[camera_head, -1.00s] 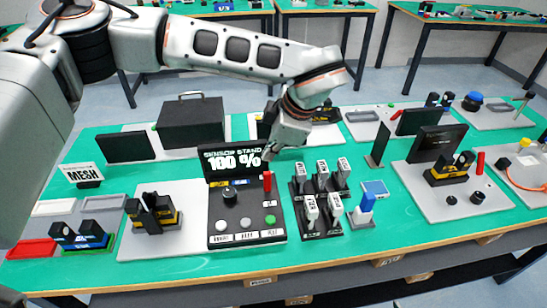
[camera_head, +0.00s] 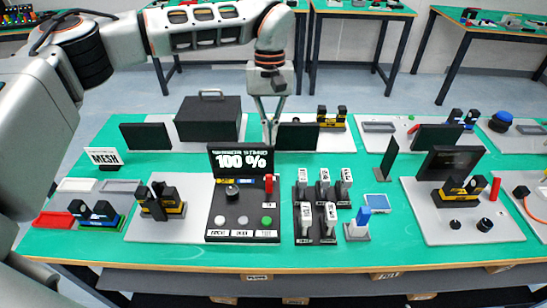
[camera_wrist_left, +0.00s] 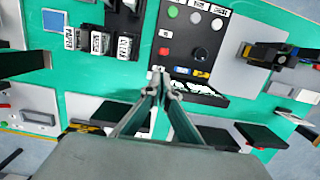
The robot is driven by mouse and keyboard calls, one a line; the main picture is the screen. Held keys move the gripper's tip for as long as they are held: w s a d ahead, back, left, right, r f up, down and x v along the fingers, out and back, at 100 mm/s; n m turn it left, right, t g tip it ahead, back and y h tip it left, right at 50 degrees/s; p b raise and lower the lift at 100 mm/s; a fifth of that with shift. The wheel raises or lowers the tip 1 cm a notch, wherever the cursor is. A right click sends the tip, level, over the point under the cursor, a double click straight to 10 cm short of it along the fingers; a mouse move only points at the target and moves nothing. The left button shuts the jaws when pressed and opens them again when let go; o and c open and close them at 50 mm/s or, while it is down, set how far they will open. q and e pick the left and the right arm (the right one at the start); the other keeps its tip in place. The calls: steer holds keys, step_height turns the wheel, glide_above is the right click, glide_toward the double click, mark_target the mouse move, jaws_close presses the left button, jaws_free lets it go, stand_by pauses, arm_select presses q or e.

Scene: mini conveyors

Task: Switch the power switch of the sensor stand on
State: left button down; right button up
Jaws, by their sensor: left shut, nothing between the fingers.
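The sensor stand (camera_head: 243,222) is a black panel with a lit upright screen (camera_head: 242,161) reading "100 %". A red lever (camera_head: 269,184) stands upright at its right side, below the screen; whether it is the power switch I cannot tell. The panel has a black knob and grey and green buttons in front. My left gripper (camera_head: 269,143) is shut and empty, fingers pointing down, just behind the screen's right end and apart from the lever. In the left wrist view the fingertips (camera_wrist_left: 164,82) meet near the red lever (camera_wrist_left: 165,51). My right gripper is out of view.
Labelled black blocks (camera_head: 323,188) stand close right of the stand, with a blue-topped switch (camera_head: 362,218) beyond. A black-and-yellow device (camera_head: 162,204) is on the left. A black box (camera_head: 208,119) and a dark panel (camera_head: 297,136) stand behind, near my gripper.

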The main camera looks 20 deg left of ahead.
mark_target(269, 184)
arm_select(q)
steer(key=f, duration=0.3)
steer(key=s+f, duration=0.1)
steer(key=f, duration=0.5)
steer(key=shift+s+d+f, duration=0.15)
steer(key=shift+s+f, duration=0.05)
steer(key=shift+f, duration=0.2)
steer(key=shift+s+r+p, duration=0.1)
steer(key=shift+p, duration=0.2)
